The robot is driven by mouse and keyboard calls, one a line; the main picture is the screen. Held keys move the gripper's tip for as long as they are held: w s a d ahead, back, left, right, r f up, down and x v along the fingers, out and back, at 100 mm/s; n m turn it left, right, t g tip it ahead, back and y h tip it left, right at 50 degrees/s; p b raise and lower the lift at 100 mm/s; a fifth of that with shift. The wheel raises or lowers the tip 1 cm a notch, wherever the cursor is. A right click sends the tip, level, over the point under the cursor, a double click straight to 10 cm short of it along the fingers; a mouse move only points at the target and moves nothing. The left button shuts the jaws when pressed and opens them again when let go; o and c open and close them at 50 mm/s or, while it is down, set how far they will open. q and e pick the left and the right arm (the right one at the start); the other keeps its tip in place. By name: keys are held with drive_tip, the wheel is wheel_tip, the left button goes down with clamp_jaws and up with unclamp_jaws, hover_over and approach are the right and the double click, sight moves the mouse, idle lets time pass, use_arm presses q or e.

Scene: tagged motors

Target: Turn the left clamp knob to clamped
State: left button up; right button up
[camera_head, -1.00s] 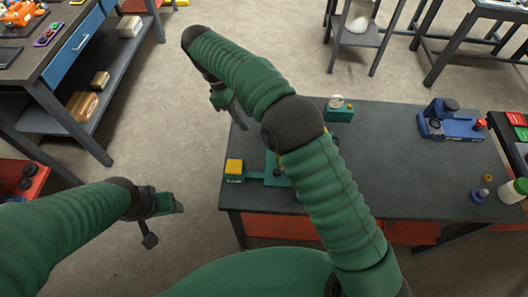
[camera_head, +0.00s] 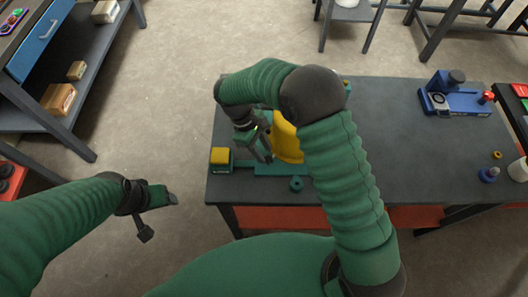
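A green fixture (camera_head: 245,163) lies on the left part of the dark table, with a yellow block (camera_head: 220,156) at its left end. A large yellow part (camera_head: 287,142) stands on it, partly behind my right arm. A small green round piece (camera_head: 296,184) is at its front edge. I cannot tell which piece is the left clamp knob; it may be hidden. My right gripper (camera_head: 265,157) points down over the fixture, fingers apart, just left of the yellow part; contact is unclear. My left gripper (camera_head: 160,216) is open and empty over the floor, left of the table.
The dark table (camera_head: 400,130) has free room right of my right arm. A blue fixture (camera_head: 457,100) with a red knob (camera_head: 487,97) stands at its far right. A small blue piece (camera_head: 488,174) and a white bottle (camera_head: 518,170) are near the right edge. A shelf (camera_head: 85,85) stands at left.

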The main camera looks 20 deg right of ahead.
drive_tip(key=shift+x, duration=0.75)
drive_tip(key=shift+a, duration=0.4)
drive_tip(key=shift+c, duration=1.4)
drive_tip(key=shift+d, duration=0.25)
clamp_jaws()
drive_tip(key=shift+r+m+p, duration=0.15)
drive_tip(key=shift+m+p, duration=0.15)
drive_tip(key=shift+p, duration=0.15)
drive_tip(key=shift+m, duration=0.3)
drive_tip(key=shift+f, duration=0.2)
drive_tip(key=shift+o, duration=1.3)
unclamp_jaws()
use_arm(q)
drive_tip(key=shift+s+a+r, duration=0.1)
drive_tip(key=shift+s+r, duration=0.05)
drive_tip(key=shift+r, duration=0.35)
use_arm(e)
drive_tip(key=shift+s+d, duration=0.1)
